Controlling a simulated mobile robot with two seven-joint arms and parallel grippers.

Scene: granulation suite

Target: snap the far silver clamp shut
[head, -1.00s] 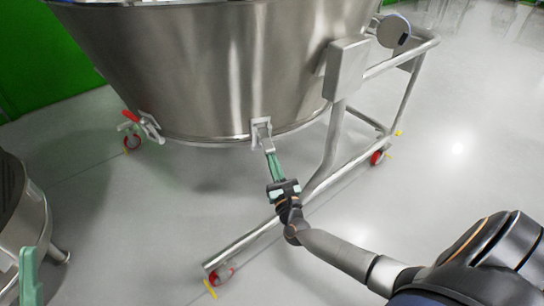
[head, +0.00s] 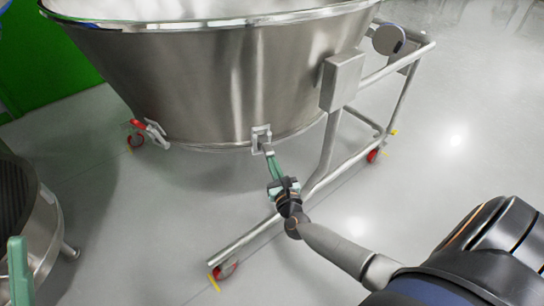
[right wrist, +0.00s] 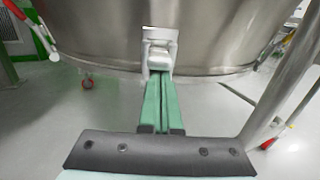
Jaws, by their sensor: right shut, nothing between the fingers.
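A silver clamp (head: 261,134) sits at the lower rim of the big steel vessel, and shows at the middle of the right wrist view (right wrist: 160,48). My right gripper (head: 269,156) is shut and empty. Its green fingertips (right wrist: 159,76) are at the clamp's lower part; whether they touch it I cannot tell. They partly hide it. A green finger that looks like my left gripper's (head: 20,272) shows at the lower left edge, apart from both clamps.
The steel vessel (head: 220,85) stands on a tubular frame (head: 245,241) with red castors. A frame post and grey box (head: 342,80) stand right of the nearer clamp. Another steel vessel (head: 42,235) is at the lower left. The floor between is clear.

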